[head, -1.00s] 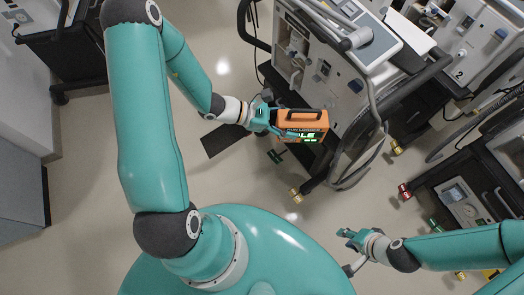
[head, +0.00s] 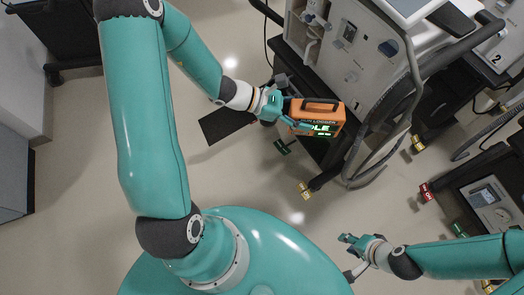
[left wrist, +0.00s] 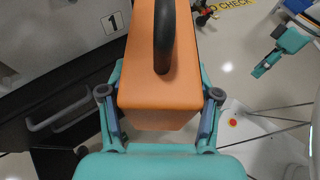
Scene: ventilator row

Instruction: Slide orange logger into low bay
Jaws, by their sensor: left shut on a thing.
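The orange logger (head: 334,114) has a black top handle and a lit green display on its front face. My left gripper (head: 284,112) is shut on it from its left side and holds it above the floor, in front of the lower part of the ventilator cart (head: 362,55). In the left wrist view the logger (left wrist: 160,93) sits between both fingers, close to the dark cart side marked 1 (left wrist: 112,21). I cannot make out the low bay's opening. My right gripper (head: 352,241) is empty, low at the right, away from the logger; its finger gap is unclear.
The cart's hoses and wheels reach the floor right of the logger. A second cart marked 2 (head: 500,55) and another unit (head: 488,200) stand at the right. A dark flat panel (head: 225,124) lies left of the logger.

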